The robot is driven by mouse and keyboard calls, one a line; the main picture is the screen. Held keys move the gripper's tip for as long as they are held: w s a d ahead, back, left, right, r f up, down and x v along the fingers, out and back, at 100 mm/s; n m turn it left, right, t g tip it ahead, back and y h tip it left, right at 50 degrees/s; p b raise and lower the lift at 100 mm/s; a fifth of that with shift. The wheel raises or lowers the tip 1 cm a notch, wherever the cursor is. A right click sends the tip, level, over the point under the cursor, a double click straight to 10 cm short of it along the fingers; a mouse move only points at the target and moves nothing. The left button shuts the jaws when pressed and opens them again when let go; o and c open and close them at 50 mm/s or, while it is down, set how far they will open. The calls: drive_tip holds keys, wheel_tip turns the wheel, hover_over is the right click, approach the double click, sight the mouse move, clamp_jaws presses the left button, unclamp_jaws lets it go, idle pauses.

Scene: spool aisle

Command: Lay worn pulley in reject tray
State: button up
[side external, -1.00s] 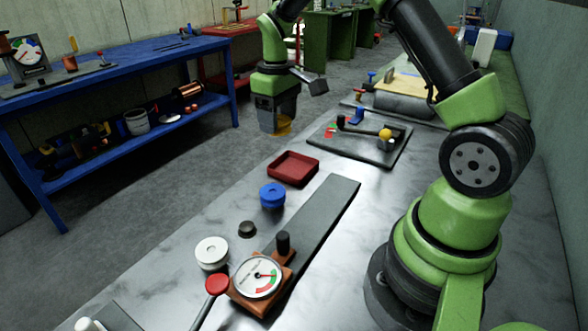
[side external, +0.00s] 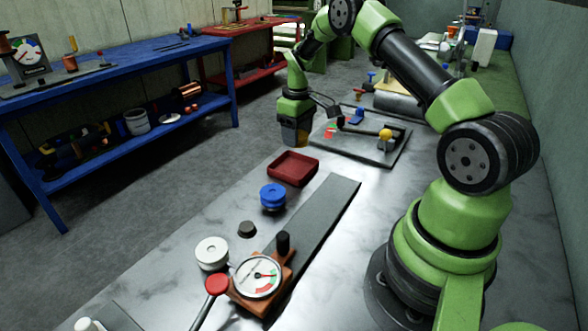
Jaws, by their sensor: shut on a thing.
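My gripper (side external: 296,137) points down beyond the far edge of the red tray, near the edge of the grey bench. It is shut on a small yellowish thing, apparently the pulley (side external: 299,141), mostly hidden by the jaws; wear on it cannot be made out. The red tray (side external: 293,168), which looks like the reject tray, is empty and lies on the bench nearer the camera than the gripper. The gripper and the held thing are apart from the tray.
A blue spool (side external: 272,196), a white spool (side external: 211,253) and a small dark piece (side external: 247,229) stand nearer the camera. A dial gauge (side external: 258,277) sits by a long dark strip (side external: 320,215). A grey plate (side external: 376,151) with a yellow-knobbed fixture (side external: 385,134) lies right of the gripper.

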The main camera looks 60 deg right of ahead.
drive_tip(key=shift+f, duration=0.15)
drive_tip(key=o, duration=1)
wheel_tip(320, 180, up, 10)
